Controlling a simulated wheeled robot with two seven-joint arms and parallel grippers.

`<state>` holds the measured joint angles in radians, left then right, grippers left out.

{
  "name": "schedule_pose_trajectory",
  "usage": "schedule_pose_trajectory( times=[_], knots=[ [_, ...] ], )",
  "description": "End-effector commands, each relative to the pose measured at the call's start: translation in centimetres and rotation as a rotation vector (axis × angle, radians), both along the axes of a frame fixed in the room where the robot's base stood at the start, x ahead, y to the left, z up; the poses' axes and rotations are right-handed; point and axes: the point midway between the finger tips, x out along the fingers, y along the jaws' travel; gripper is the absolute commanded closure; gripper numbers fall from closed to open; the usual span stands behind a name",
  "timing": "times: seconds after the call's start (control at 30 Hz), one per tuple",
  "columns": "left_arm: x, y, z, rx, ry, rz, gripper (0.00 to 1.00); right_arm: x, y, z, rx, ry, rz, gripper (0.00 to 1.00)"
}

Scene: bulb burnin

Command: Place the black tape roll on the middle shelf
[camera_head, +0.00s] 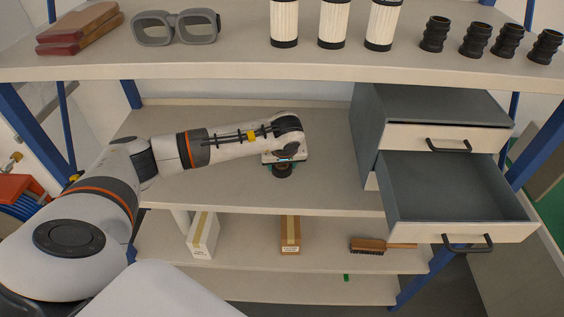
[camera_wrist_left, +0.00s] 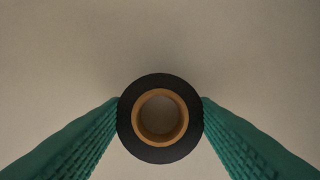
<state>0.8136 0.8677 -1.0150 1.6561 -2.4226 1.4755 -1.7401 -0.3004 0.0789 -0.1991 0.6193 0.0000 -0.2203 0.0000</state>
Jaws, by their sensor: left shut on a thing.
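The black tape roll (camera_wrist_left: 128,134) has a tan cardboard core and sits between the two green fingers of my left gripper (camera_wrist_left: 160,112) in the left wrist view. Both fingers touch its sides. In the head view my left gripper (camera_head: 283,165) points down over the middle shelf (camera_head: 230,190), with the dark roll (camera_head: 283,171) under it. The roll is at or just above the shelf surface; I cannot tell whether it touches. My right gripper is not in view.
A grey drawer cabinet (camera_head: 365,125) stands right on the middle shelf, its lower drawer (camera_head: 455,190) pulled open. The upper shelf (camera_head: 230,66) holds goggles (camera_head: 176,27), white cylinders and black ribbed parts. Boxes (camera_head: 290,235) and a brush (camera_head: 368,245) lie below. Shelf around the gripper is clear.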

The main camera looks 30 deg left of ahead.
Motion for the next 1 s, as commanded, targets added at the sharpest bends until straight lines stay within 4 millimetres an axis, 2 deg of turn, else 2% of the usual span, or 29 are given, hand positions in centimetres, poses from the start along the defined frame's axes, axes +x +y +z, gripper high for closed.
schedule_pose_trajectory(
  times=[0.03,0.13,0.17,0.53,0.8,1.0],
  knots=[
    [0.0,0.0,-0.1,0.000,0.000,0.000,0.44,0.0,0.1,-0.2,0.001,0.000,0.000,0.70],
    [0.0,0.0,-0.1,0.000,0.000,0.000,0.28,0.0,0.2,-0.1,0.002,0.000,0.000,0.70],
    [0.0,0.0,-0.1,0.000,0.000,0.000,0.26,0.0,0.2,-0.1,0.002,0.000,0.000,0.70],
    [-0.1,-0.1,0.6,0.000,-0.001,0.000,0.26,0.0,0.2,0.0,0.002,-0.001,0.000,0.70],
    [-1.3,-1.2,4.7,0.000,-0.005,-0.002,0.26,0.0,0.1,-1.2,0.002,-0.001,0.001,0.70],
    [-2.0,-1.8,6.7,-0.001,-0.001,0.000,0.26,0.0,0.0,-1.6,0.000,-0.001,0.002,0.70]
  ],
)
